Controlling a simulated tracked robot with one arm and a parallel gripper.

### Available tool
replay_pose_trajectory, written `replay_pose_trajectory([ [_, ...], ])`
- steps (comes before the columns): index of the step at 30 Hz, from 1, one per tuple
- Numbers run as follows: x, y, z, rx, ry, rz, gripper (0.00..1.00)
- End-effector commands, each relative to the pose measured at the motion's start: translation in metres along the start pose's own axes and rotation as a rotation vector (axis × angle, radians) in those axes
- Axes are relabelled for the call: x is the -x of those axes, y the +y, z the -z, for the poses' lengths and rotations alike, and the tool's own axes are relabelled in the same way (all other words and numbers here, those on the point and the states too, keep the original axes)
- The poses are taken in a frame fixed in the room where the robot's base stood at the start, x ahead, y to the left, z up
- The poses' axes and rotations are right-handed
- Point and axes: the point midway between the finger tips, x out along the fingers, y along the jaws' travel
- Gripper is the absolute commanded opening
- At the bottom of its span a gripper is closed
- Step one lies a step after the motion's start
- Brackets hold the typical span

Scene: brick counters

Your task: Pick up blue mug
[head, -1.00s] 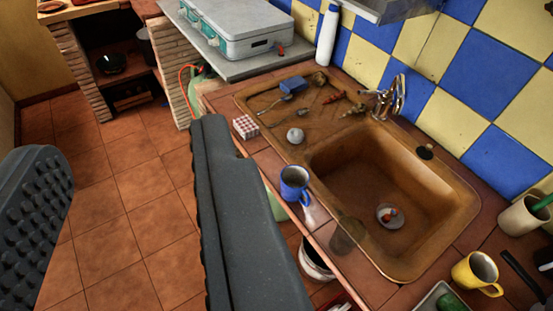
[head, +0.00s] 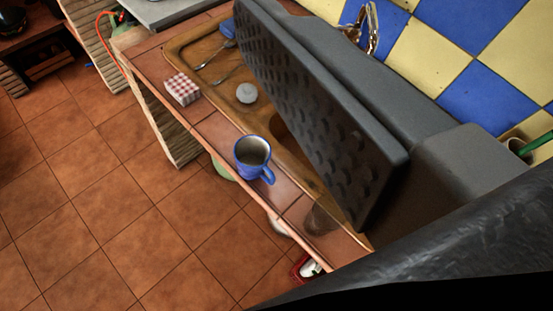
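The blue mug (head: 246,168) stands upright on the narrow tiled front strip of the counter. Its pale inside shows from above, and its handle points to the lower right. My gripper (head: 318,110) shows one large dark finger to the right of the mug, its studded pad facing left toward the mug's side. The other finger is out of view. The bared pad touches nothing, so the gripper looks open and empty. The finger hides most of the sink basin.
A red-checked box (head: 182,89) and a grey round object (head: 246,93) lie farther back. A dark glass (head: 321,219) stands near the mug along the front strip. The brown sink (head: 205,50) is mostly covered. Open tiled floor (head: 90,190) lies left of the counter edge.

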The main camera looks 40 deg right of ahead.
Motion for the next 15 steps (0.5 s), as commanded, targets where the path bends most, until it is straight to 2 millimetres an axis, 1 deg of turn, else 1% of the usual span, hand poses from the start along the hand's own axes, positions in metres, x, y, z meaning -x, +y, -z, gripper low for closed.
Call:
replay_pose_trajectory([
  [1, -0.032, 0.02, -0.044, 0.001, -0.041, -0.025, 0.91],
  [2, -0.048, 0.032, -0.065, 0.005, -0.053, -0.037, 0.91],
  [3, -0.069, 0.048, -0.098, 0.008, -0.073, -0.049, 0.91],
  [5, -0.095, 0.069, -0.145, 0.009, -0.096, -0.061, 0.91],
  [6, -0.109, 0.08, -0.176, 0.012, -0.108, -0.064, 0.91],
  [8, -0.126, 0.093, -0.219, 0.007, -0.123, -0.062, 0.91],
  [9, -0.133, 0.1, -0.244, 0.005, -0.13, -0.06, 0.91],
  [12, -0.146, 0.108, -0.294, -0.009, -0.135, -0.046, 0.91],
  [15, -0.152, 0.11, -0.324, -0.023, -0.13, -0.034, 0.91],
])
